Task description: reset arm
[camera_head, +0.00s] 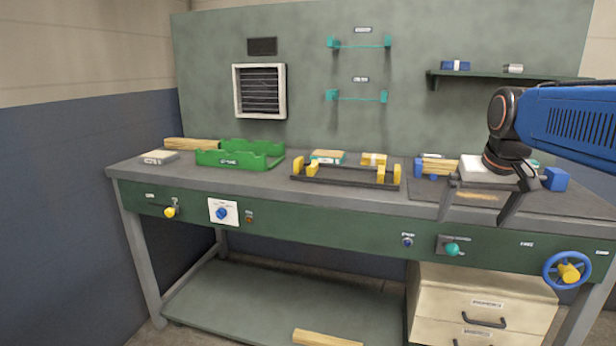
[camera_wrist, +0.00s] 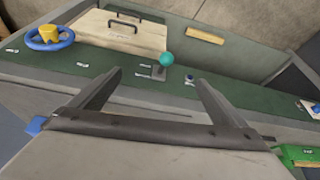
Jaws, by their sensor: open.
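My gripper (camera_head: 478,203) hangs from my blue arm at the right of the head view, above the right part of the workbench. Its two dark fingers are spread apart with nothing between them. In the wrist view my gripper (camera_wrist: 158,88) also shows open and empty, with the bench's green front panel and a teal knob beyond the fingertips. My arm and gripper hide part of the bench's right end in the head view.
A green tray (camera_head: 238,157), a black rack with yellow blocks (camera_head: 345,178) and wood pieces stand on the bench (camera_head: 270,184). A blue handwheel (camera_head: 550,271) and a teal-knobbed lever (camera_head: 452,248) are on its front. A drawer unit (camera_head: 480,300) stands below.

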